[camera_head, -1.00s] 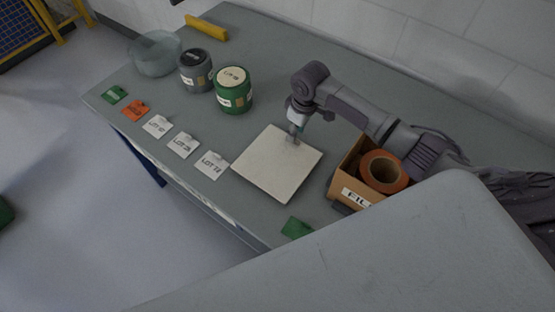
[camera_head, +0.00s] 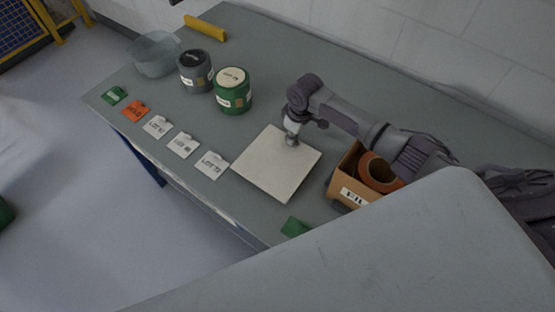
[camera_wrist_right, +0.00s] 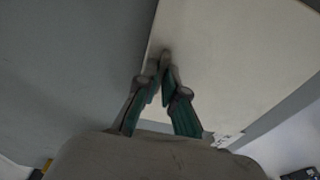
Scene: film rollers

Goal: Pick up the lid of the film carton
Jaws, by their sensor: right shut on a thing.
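The lid is a flat, cream-coloured square panel (camera_head: 272,172). It lies on the grey table, left of the open film carton (camera_head: 343,190). My right gripper (camera_head: 291,140) points down at the lid's far edge and is shut on the lid there. In the right wrist view, the fingers (camera_wrist_right: 162,92) with green pads close in on a small grip piece at the edge of the lid (camera_wrist_right: 225,60). The fingertips hide part of that piece. The carton holds an orange-brown roll (camera_head: 378,172). My left gripper is not in view.
A green canister (camera_head: 233,97), a grey canister (camera_head: 194,74) and a clear bowl (camera_head: 156,58) stand at the left. Several lot cards (camera_head: 181,146) line the front edge, with a green card (camera_head: 296,227) near the carton. A yellow block (camera_head: 206,28) lies at the back.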

